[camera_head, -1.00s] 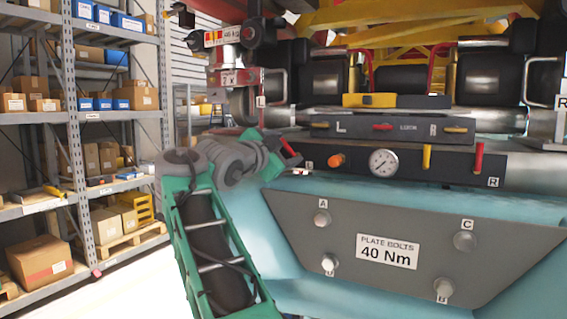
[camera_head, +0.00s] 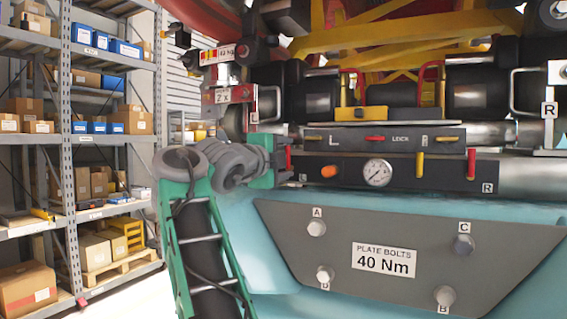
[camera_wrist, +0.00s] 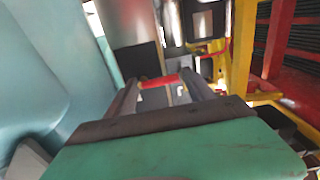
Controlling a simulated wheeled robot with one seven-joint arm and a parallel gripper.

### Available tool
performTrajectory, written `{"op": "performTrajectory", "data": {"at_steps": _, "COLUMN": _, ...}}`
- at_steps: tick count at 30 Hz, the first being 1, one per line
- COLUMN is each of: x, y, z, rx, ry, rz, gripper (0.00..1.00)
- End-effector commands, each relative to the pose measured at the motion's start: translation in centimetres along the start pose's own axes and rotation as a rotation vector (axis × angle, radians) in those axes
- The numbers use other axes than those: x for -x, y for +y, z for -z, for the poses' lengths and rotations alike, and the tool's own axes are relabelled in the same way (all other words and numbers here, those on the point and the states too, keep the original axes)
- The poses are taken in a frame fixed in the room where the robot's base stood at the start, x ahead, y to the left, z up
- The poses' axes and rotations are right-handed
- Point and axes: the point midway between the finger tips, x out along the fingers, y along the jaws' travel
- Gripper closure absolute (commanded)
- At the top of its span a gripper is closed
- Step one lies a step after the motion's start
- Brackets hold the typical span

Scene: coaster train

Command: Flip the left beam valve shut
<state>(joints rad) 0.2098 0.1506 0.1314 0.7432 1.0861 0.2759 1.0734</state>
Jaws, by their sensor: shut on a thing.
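The left beam valve is at the left end of the dark beam panel (camera_head: 350,178), mostly hidden behind my gripper (camera_head: 288,158). A red lever handle (camera_wrist: 160,80) crosses between my two fingers in the wrist view, and my gripper is shut on it. In the head view only a small red strip shows beside the green gripper body. The lever's pivot is hidden, so its exact angle cannot be told.
An orange knob (camera_head: 330,172) and a pressure gauge (camera_head: 377,173) sit right of my gripper. A yellow lever (camera_head: 420,165) and a red lever (camera_head: 471,163) stand upright farther right. A bolted grey plate (camera_head: 400,245) is below; shelving (camera_head: 70,130) stands left.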

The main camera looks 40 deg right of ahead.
Motion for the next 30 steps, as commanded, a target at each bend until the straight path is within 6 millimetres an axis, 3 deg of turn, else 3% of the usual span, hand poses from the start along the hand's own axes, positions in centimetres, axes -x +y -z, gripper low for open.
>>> {"op": "performTrajectory", "data": {"at_steps": 17, "x": 0.03, "y": -0.16, "z": 0.15, "rx": -0.039, "ry": 0.000, "rz": 0.003, "gripper": 0.78}}
{"op": "performTrajectory", "data": {"at_steps": 18, "x": 0.03, "y": -0.16, "z": 0.14, "rx": -0.039, "ry": 0.000, "rz": 0.003, "gripper": 0.36}}
{"op": "performTrajectory", "data": {"at_steps": 25, "x": 0.02, "y": -0.08, "z": 0.11, "rx": -0.037, "ry": 0.000, "rz": 0.001, "gripper": 0.17}}
{"op": "performTrajectory", "data": {"at_steps": 30, "x": 0.01, "y": -0.05, "z": 0.09, "rx": -0.036, "ry": 0.000, "rz": 0.001, "gripper": 0.17}}
